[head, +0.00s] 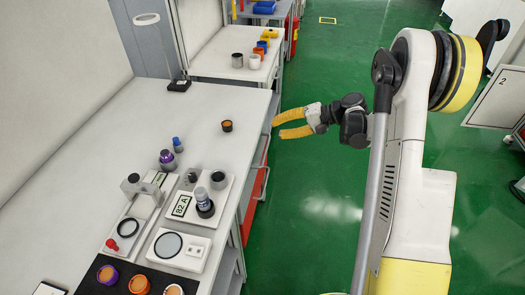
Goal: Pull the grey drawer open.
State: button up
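My gripper (277,129), with two yellow fingers, is in the upper middle of the head view, beside the right edge of the long white workbench (130,110). Its fingers are apart with a gap between them, pointing left toward the bench. Nothing shows between them. I cannot clearly make out a grey drawer. The side under the bench top is seen at a steep angle, and red parts (256,198) show there below the edge.
A black-rimmed orange pot (227,126) stands on the bench near its right edge. Devices, including a plate marked 82 A (181,205), stand nearer. A cabinet marked 2 (497,100) is at the right. The green floor (315,200) between is clear.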

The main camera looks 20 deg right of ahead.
aim_at(265, 152)
jog(key=s+d+f+t+y+b, duration=0.1)
jog(key=d+f+y, duration=0.3)
jog(key=f, duration=0.8)
jog(key=shift+h, duration=0.4)
jog(key=b+x, duration=0.1)
jog(key=x, duration=0.2)
jog(key=b+x, duration=0.1)
jog(key=x, duration=0.2)
jog(key=b+x, duration=0.2)
jog(key=x, duration=0.1)
jog(key=shift+w+a+f, duration=0.15)
jog(key=shift+w+f, duration=0.1)
jog(key=shift+f, duration=0.2)
grip_shut()
